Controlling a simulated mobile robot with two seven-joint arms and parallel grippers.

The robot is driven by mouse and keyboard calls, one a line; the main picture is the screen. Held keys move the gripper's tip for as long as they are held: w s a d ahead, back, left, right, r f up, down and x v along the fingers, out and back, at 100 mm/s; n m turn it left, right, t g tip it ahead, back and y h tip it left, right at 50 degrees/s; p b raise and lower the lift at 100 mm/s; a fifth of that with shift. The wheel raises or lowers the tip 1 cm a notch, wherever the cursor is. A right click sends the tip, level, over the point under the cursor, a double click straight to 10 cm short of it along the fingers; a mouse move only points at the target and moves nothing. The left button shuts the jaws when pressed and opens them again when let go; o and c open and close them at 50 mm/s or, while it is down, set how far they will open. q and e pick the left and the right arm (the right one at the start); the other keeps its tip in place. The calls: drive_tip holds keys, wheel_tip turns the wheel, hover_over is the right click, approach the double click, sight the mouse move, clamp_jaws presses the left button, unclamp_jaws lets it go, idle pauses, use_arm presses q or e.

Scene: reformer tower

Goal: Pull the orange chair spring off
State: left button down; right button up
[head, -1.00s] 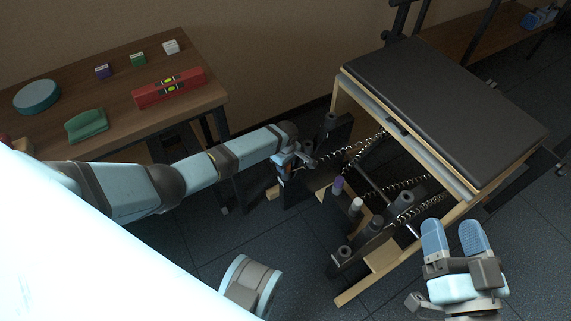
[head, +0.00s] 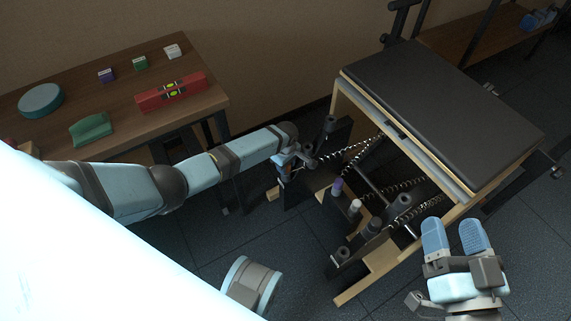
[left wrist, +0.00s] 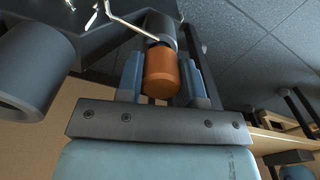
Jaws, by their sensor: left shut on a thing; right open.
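The orange spring end (left wrist: 161,74) shows as a rounded cylinder between the two blue fingers of my left gripper (left wrist: 160,75) in the left wrist view. The gripper is shut on it. A bent metal wire and a grey cylinder lie just beyond it. In the head view my left gripper (head: 287,163) is at the left dark upright of the chair frame (head: 371,262), and its fingers mostly hide the orange end. A coiled spring (head: 345,152) runs from near there to under the seat. My right gripper (head: 455,237) is open and empty at the lower right.
The black padded seat (head: 440,100) stands above more coiled springs. Posts with purple (head: 337,187) and white (head: 354,206) ends stand beside my left gripper. A wooden table (head: 120,105) with a red level (head: 171,91) is at the left. Dark floor (head: 270,240) is clear in front.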

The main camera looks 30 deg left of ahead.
use_arm(q)
drive_tip(key=c, duration=1.6)
unclamp_jaws()
clamp_jaws()
drive_tip(key=shift+r+p, duration=0.65)
drive_tip(key=shift+p, duration=0.25)
unclamp_jaws()
clamp_jaws()
